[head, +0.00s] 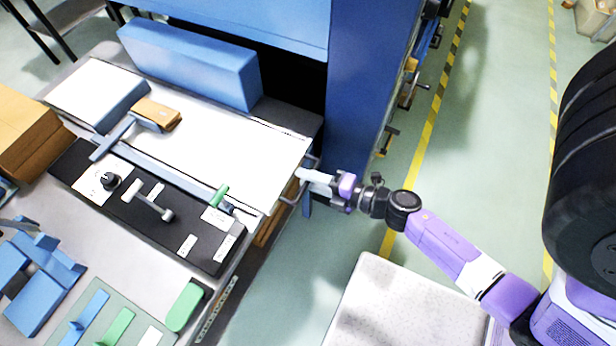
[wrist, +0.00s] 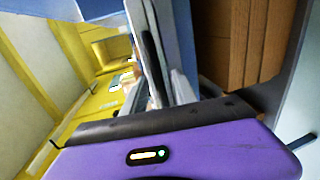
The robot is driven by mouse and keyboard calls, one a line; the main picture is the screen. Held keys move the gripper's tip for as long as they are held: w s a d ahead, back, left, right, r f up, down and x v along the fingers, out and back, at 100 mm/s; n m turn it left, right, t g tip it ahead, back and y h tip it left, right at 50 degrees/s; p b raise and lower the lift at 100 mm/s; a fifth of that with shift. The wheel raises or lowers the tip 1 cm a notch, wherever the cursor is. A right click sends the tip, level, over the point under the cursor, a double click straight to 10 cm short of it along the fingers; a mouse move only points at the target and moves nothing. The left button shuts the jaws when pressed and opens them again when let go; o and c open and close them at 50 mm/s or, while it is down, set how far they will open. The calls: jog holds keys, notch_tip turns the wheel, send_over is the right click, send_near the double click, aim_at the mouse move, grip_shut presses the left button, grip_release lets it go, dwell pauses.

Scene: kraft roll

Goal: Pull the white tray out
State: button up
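The white tray (head: 235,130) is a flat, pale panel lying level in the blue machine's bed. Its right edge carries a metal handle (head: 287,202), partly hidden by my gripper. My gripper (head: 302,174) reaches in from the right, with its pale fingertips at the handle by the tray's right edge. I cannot tell whether the fingers touch or enclose the handle. In the wrist view my gripper's fingers (wrist: 168,88) show beyond its purple body, close to pale and blue surfaces; the gap between them is unclear.
The tall blue machine (head: 372,70) stands just behind my gripper. A black control panel (head: 135,225) with a knob and lever lies in front of the tray. A brown block (head: 158,113) sits on the tray's left part. A speckled white top (head: 385,305) lies below my arm. Green floor is open at right.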

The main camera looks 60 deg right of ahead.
grip_shut()
dwell(1.5)
